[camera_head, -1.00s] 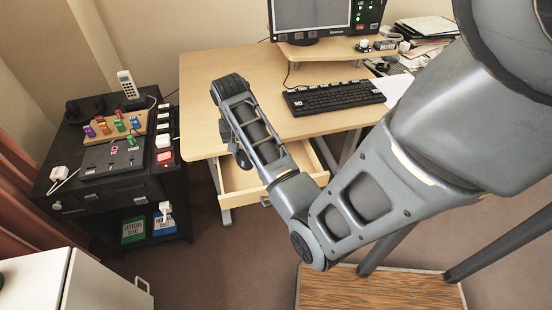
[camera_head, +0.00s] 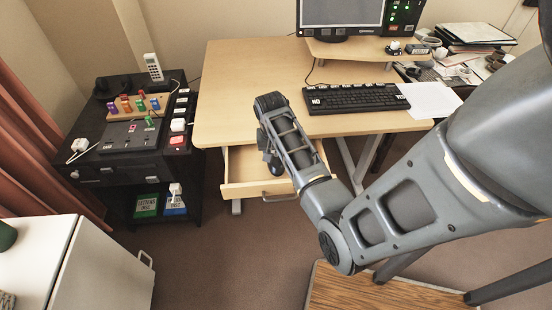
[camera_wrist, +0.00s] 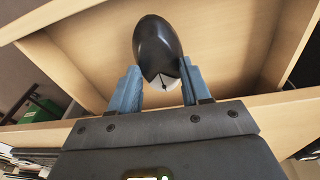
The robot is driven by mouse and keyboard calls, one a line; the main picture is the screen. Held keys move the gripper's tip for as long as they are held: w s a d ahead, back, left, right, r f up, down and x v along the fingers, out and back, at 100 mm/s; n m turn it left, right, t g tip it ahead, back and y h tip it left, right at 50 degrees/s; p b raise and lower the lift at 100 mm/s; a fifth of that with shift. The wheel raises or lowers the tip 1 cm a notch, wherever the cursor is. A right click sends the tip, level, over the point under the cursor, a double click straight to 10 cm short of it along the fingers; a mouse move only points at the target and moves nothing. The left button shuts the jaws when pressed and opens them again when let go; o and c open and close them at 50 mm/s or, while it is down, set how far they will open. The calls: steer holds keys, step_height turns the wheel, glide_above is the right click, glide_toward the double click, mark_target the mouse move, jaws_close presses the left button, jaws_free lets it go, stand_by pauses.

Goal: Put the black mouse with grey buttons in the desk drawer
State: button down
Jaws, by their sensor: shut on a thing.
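The black mouse with grey buttons (camera_wrist: 158,45) is held between the two fingers of my gripper (camera_wrist: 159,84) in the wrist view. Its dark rounded body points away from the gripper, and its light grey part lies between the fingers. The desk drawer (camera_head: 238,189) is pulled open under the desk's front edge. In the wrist view, the drawer's pale wooden walls and bottom (camera_wrist: 75,60) surround the mouse in the picture. I cannot tell whether the mouse touches the drawer bottom. In the head view, my arm hides part of the drawer, and the gripper is hard to make out.
The desk (camera_head: 230,85) carries a keyboard (camera_head: 355,98) and a monitor on a riser (camera_head: 345,48). A black side cabinet (camera_head: 125,170) stands left of the drawer. A white cabinet (camera_head: 60,255) is at the lower left, and a wooden-topped piece (camera_head: 370,290) at the lower middle.

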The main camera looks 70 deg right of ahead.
steer(key=shift+f, duration=1.2)
steer(key=shift+c, duration=2.4)
jaws_free()
